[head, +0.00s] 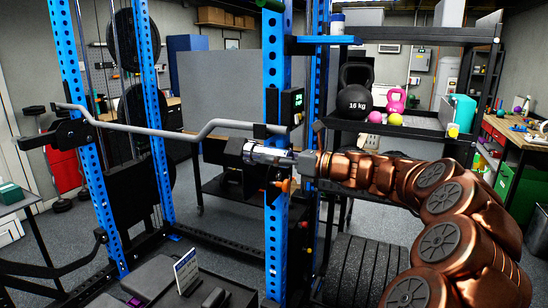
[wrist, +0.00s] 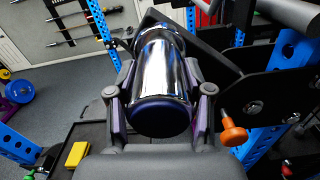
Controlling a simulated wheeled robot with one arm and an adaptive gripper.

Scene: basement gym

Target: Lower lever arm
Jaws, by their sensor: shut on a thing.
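The lever arm shows a chrome cylindrical end (head: 266,153) beside the blue front upright of the rack. It joins a dark block (head: 224,151) on its left. In the wrist view the chrome cylinder (wrist: 160,70) with a dark end cap lies between the fingers. My gripper (head: 296,160) is shut on the chrome end, coming from the right, and roughly level with it. In the wrist view the fingers of my gripper (wrist: 160,92) press on both sides of the cylinder. The far part of the lever arm is hidden behind the upright.
The blue upright (head: 278,95) stands close to my gripper. An orange knob (wrist: 233,134) sits just right of the fingers. A grey bent bar (head: 165,131) spans the rack. A shelf (head: 400,128) with kettlebells and balls is above my arm. A small sign (head: 186,270) stands lower left.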

